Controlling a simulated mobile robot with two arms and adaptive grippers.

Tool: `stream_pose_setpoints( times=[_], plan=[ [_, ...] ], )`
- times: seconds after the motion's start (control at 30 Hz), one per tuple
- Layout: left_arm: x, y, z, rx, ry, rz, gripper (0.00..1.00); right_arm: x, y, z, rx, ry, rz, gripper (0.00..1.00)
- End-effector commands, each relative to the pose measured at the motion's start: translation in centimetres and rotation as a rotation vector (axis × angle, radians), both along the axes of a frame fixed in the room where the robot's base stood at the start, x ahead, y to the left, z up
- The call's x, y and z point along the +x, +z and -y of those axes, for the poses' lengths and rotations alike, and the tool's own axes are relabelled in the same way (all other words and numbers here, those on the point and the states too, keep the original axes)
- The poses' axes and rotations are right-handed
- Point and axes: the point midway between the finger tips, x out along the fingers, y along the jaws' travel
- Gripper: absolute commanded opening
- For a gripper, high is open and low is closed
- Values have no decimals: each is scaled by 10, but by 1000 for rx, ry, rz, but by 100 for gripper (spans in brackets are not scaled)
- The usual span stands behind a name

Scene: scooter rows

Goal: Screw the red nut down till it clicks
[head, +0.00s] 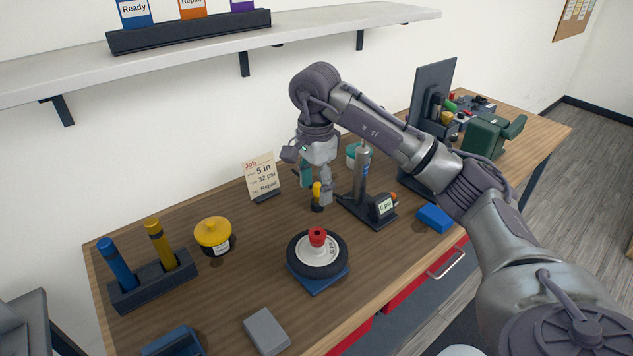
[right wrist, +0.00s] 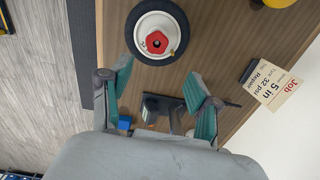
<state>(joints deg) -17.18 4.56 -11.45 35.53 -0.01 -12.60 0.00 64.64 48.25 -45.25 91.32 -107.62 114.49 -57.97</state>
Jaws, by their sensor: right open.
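The red nut (head: 317,236) sits on top of the hub of a small wheel (head: 316,254) with a black tyre. The wheel lies flat on a blue base (head: 321,281) on the bench. In the right wrist view the nut (right wrist: 157,42) shows at the wheel's centre, beyond the fingertips. How far it is screwed down I cannot tell. My right gripper (head: 318,187) is open and empty, above the bench behind the wheel, apart from the nut. Its two teal-padded fingers (right wrist: 160,78) are spread wide in the right wrist view. My left gripper is not in view.
A grey pump with a gauge (head: 381,207) stands right of my right gripper. A job card (head: 261,176), a yellow-lidded pot (head: 213,236) and a rack (head: 155,283) with blue and yellow tools are to the left. A blue block (head: 434,218) and a grey block (head: 266,331) lie near the front.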

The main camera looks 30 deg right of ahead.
Motion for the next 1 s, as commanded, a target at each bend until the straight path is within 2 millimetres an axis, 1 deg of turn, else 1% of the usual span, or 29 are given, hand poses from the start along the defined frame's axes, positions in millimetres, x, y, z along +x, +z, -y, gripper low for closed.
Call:
stream_pose_setpoints(
  times=[0.17,0.5,0.6,0.8,1.0],
  plan=[
    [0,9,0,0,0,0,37,-2,-25,1,-2,0,-7,62],
    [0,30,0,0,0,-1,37,-1,-91,0,0,-1,-8,62],
    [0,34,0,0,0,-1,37,-2,-107,0,-1,0,-6,62],
    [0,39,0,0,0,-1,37,-1,-128,0,0,-1,-4,62],
    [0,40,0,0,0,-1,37,0,-134,0,-1,0,-3,62]
  ],
)
